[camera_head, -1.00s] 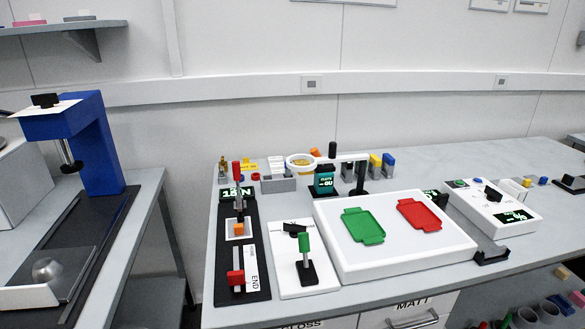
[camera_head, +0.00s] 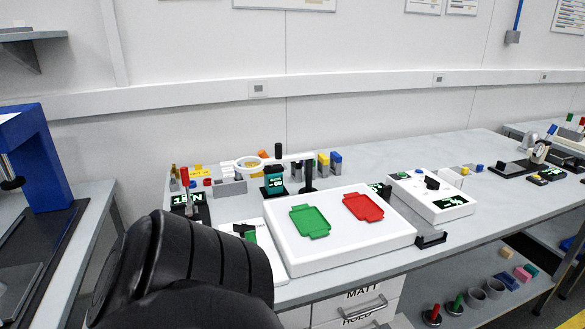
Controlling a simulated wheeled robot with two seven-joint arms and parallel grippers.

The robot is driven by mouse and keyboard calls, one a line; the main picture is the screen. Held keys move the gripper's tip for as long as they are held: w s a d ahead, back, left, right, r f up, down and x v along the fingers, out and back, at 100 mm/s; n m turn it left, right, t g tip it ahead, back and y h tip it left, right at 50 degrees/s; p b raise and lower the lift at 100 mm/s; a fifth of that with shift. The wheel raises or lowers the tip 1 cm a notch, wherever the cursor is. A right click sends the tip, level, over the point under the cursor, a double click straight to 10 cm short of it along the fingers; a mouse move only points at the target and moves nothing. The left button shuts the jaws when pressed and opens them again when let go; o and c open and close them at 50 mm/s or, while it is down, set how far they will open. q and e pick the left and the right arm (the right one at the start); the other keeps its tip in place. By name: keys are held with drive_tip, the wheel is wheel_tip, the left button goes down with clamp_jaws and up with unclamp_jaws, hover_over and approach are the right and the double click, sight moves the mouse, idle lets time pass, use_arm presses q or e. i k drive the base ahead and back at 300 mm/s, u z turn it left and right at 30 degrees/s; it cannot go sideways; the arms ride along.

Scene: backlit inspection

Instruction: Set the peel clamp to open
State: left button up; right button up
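A black test strip with a green-lit display (camera_head: 186,201) stands at the left of the bench, with an upright red-handled lever (camera_head: 185,181) at its far end. A dark arm of mine covers most of the strip's near part. Beside it, a white plate (camera_head: 268,262) carries a black part (camera_head: 243,227) and a green handle (camera_head: 250,236), both partly hidden. I cannot tell for sure which is the peel clamp or how it is set. My dark arm rises from the bottom left. Neither gripper's fingers show.
A white light box (camera_head: 350,255) holds a green tray (camera_head: 310,221) and a red tray (camera_head: 363,207). A ring magnifier (camera_head: 250,162) and small blocks stand behind it. A white control box (camera_head: 432,196) is to the right. A blue stand (camera_head: 39,160) is on a separate left bench.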

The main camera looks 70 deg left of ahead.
sight(184, 171)
drive_tip(key=z, duration=0.2)
drive_tip(key=k, duration=1.4)
drive_tip(key=u, duration=1.35)
